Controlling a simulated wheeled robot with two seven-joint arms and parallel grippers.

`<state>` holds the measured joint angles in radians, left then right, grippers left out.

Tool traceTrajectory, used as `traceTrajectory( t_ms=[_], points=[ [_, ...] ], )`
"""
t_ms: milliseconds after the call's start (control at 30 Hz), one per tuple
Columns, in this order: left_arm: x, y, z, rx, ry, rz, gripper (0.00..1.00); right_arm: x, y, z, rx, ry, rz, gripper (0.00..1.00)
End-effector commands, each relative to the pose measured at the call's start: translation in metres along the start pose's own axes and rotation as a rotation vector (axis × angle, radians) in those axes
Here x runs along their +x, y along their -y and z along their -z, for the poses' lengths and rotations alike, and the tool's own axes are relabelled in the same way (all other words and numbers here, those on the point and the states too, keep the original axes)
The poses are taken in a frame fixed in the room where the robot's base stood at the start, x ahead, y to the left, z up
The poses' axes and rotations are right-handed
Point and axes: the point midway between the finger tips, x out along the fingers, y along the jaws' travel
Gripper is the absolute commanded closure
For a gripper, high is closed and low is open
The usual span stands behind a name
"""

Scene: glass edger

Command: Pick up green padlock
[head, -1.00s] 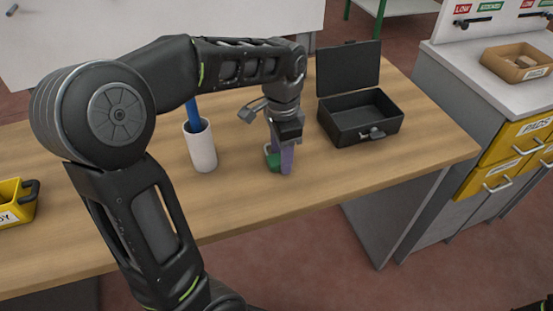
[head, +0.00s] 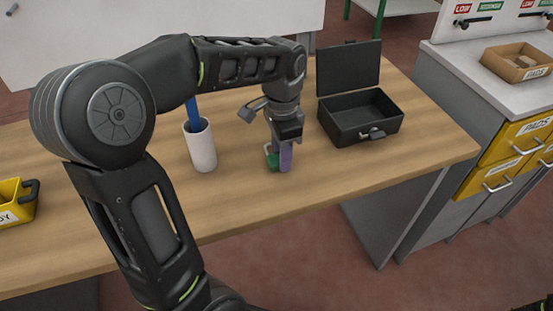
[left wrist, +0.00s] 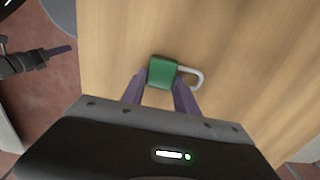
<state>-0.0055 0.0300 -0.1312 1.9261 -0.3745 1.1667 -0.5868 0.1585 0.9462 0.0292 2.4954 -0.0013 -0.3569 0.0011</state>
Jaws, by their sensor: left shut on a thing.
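The green padlock (head: 272,160) is at the wooden table top, partly hidden by my fingers in the head view. In the left wrist view the padlock (left wrist: 163,72) shows its green body and a pale shackle pointing right. My left gripper (head: 281,166) points down with its purple fingers on either side of the padlock body, shut on it. The fingers also show in the left wrist view (left wrist: 160,97). What seems to be my right gripper (left wrist: 60,50) shows at the left edge of that view, away from the table; its jaw opening is unclear.
An open black box (head: 360,118) stands right of the padlock. A white cup (head: 201,150) with a blue item stands to the left. A yellow bin (head: 17,203) is at the far left. The front table area is clear.

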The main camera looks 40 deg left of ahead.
Motion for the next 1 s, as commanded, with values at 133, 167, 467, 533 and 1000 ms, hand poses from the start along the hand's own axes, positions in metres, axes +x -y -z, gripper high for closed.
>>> traceTrajectory(
  t_ms=[133, 167, 467, 533, 1000],
  points=[
    [0.000, 0.000, 0.000, 0.000, 0.000, 0.000, 1.00, 0.000, 0.000, 0.000, 0.000, 0.000, 0.000, 0.64],
    [0.000, 0.000, 0.000, 0.000, 0.000, 0.000, 1.00, 0.000, 0.000, 0.000, 0.000, 0.000, 0.000, 0.64],
    [-0.002, 0.000, 0.000, 0.000, -0.001, 0.001, 1.00, 0.000, 0.000, 0.000, 0.000, 0.000, 0.000, 0.64],
    [-0.007, 0.000, 0.000, 0.000, -0.001, 0.001, 1.00, 0.000, 0.000, 0.000, 0.000, 0.000, 0.000, 0.64],
    [-0.092, 0.000, 0.000, 0.000, -0.001, 0.000, 1.00, -0.012, 0.004, 0.000, 0.000, 0.001, 0.000, 0.64]
  ],
)
